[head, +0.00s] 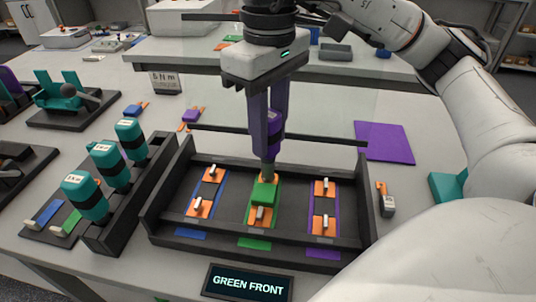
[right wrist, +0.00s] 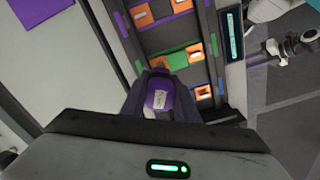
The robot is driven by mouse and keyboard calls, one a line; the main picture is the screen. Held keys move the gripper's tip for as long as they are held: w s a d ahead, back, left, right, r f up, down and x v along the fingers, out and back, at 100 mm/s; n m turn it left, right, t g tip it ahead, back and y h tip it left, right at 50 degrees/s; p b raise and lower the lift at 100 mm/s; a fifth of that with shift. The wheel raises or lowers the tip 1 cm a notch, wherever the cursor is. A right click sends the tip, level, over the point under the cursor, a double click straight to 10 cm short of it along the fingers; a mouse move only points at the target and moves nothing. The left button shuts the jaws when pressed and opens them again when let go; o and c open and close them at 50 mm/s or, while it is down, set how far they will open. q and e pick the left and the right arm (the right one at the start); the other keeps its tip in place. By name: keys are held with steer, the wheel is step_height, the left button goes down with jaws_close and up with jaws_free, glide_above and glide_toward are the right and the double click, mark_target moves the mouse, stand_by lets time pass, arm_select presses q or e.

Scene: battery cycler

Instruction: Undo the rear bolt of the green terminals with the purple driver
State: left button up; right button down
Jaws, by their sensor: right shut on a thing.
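My right gripper (head: 268,128) points down over the battery tray (head: 160,205) and is shut on the purple driver (head: 273,117). The driver's handle also shows between the fingers in the right wrist view (right wrist: 160,99). The driver looks upright in the head view, and its grey lower end reaches the rear orange terminal (head: 268,178) of the green column. The rear bolt is hidden under it, so I cannot tell whether they touch. A green block (head: 264,195) lies just in front, then the front green terminal (head: 259,215) with its bolt. My left gripper is not in view.
Blue and purple columns (head: 325,190) with orange terminals flank the green one. A rack (head: 110,225) with three teal tools stands left. A display (head: 248,283) in front reads "GREEN FRONT". A purple mat (head: 384,142) lies behind right. A dark bar (head: 330,138) crosses behind the driver.

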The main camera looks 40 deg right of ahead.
stand_by(0.3)
steer(key=shift+n+p, duration=0.3)
steer(key=shift+n, duration=1.2)
steer(key=shift+n, duration=1.5)
steer(key=c, duration=2.1)
jaws_free()
jaws_close()
steer(key=shift+p, duration=0.35)
